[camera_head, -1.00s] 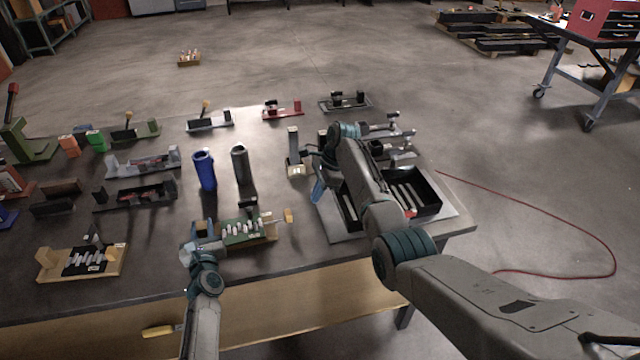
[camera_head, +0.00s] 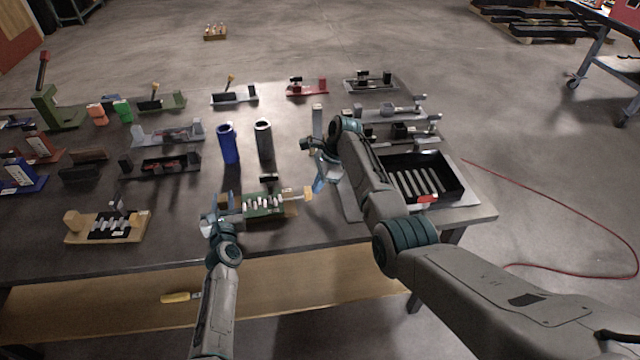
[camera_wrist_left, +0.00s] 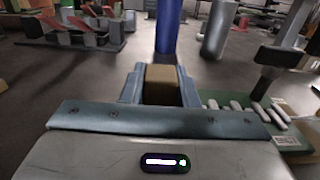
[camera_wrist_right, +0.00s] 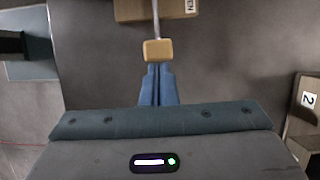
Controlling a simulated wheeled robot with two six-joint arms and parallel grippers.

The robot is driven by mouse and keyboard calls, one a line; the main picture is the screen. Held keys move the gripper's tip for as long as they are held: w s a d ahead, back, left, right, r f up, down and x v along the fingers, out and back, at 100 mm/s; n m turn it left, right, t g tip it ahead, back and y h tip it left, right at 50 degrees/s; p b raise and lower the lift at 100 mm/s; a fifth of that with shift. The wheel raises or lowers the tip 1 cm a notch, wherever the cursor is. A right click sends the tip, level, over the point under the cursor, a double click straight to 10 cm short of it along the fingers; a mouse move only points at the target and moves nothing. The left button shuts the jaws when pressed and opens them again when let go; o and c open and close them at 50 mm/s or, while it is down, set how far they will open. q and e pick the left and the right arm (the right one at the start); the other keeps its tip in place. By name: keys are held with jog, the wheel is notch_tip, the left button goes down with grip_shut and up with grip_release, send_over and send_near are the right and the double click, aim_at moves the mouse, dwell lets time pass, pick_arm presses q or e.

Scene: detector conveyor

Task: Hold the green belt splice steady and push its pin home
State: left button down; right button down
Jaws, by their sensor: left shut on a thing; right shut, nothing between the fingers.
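The green belt splice (camera_head: 264,205) lies near the table's front edge, with a row of pale knuckles along it. Its pin, a thin grey rod with a tan block head (camera_head: 308,193), sticks out at the right end. My left gripper (camera_head: 212,212) is shut on the brown end block (camera_wrist_left: 161,84) at the splice's left end. My right gripper (camera_head: 318,186) is shut and empty beside the pin head. In the right wrist view its closed fingertips (camera_wrist_right: 158,70) are right at the pin head (camera_wrist_right: 157,50); I cannot tell whether they touch.
A wooden splice fixture (camera_head: 108,226) lies to the left. A blue cylinder (camera_head: 228,143) and a dark grey cylinder (camera_head: 264,140) stand behind the splice. A black tray (camera_head: 455,180) with grey bars is at the right, beneath my right arm. Several coloured fixtures stand further back.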

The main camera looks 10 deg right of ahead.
jog(key=a, duration=0.6)
jog(key=shift+s+a, duration=0.2)
jog(key=d, duration=0.4)
jog(key=shift+w+d, duration=0.2)
jog(key=shift+d, duration=0.15)
jog(key=v, duration=1)
jog(key=shift+a, duration=0.15)
pick_arm(q)
jog(key=c, duration=1)
grip_release()
jog(key=shift+c, duration=0.2)
